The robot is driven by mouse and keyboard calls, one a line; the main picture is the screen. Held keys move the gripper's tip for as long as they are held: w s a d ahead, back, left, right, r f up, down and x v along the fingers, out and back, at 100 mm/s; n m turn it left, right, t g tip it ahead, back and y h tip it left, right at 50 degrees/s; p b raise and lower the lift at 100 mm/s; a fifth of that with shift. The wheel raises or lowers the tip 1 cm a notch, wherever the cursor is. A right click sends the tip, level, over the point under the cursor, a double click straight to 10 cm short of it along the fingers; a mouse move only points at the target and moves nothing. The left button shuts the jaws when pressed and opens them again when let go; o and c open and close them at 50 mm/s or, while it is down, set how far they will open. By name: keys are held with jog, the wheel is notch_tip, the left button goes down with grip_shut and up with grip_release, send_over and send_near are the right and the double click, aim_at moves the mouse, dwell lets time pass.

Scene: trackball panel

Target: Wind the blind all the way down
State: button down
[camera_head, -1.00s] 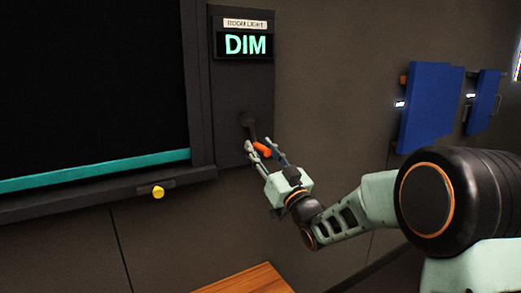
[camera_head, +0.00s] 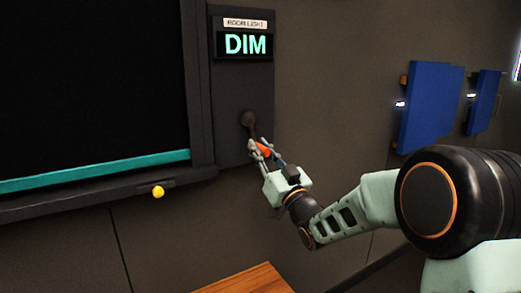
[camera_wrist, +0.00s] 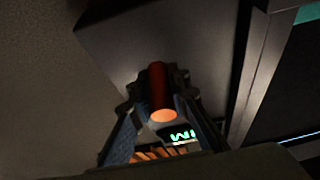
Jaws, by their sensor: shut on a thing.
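The dark blind (camera_head: 90,85) fills the left of the head view, with a teal bar (camera_head: 100,171) along its bottom edge, just above the sill of the frame. A dark crank (camera_head: 249,121) sits on the panel right of the blind, its arm pointing down and slightly right. My gripper (camera_head: 262,149) is shut on the crank's orange-red handle. In the wrist view the handle (camera_wrist: 157,88) stands between both fingers, its orange end (camera_wrist: 162,116) facing the camera. The fingers partly hide the handle.
Above the crank, a display (camera_head: 245,44) reads DIM under a ROOM LIGHT label. A yellow knob (camera_head: 158,192) is below the blind frame. Blue panels (camera_head: 430,108) are on the wall at right. A wooden surface (camera_head: 245,280) is at the bottom.

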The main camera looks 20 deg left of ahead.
jog(key=shift+s+a+f+m+t+h+b, duration=0.3)
jog(key=shift+s+m+t+h+b, duration=0.1)
jog(key=shift+m+b, duration=0.45)
jog(key=shift+s+a+r+m, duration=0.1)
jog(key=shift+a+r+m, duration=0.1)
jog(key=shift+m, duration=0.45)
jog(key=c, duration=1.8)
grip_release()
jog(key=shift+d, duration=0.1)
jog(key=v, duration=1.2)
jog(key=shift+s+r, duration=0.1)
jog(key=shift+s, duration=0.05)
